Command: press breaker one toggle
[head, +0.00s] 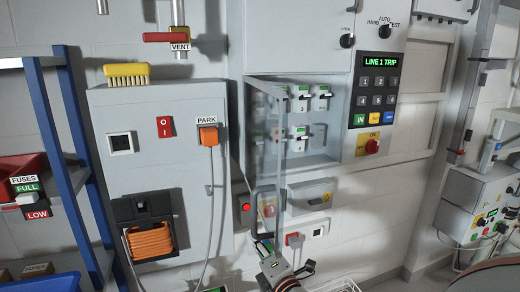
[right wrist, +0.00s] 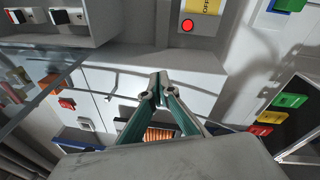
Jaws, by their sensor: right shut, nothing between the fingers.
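The breaker box (head: 346,100) hangs on the wall with its clear door (head: 268,150) swung open toward me. Inside are two rows of white breakers with dark toggles: an upper row (head: 303,98) and a lower row (head: 299,137). Their number labels are too small to tell which is breaker one. Two breakers (right wrist: 68,16) show at the top left of the right wrist view. My right gripper (head: 262,244) is below the box, apart from the breakers. In the right wrist view its fingertips (right wrist: 154,86) are together and empty. My left gripper is not in view.
A grey cabinet (head: 160,190) with an orange plug (head: 208,136) and hanging cable stands left. The clear door sticks out near my right gripper.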

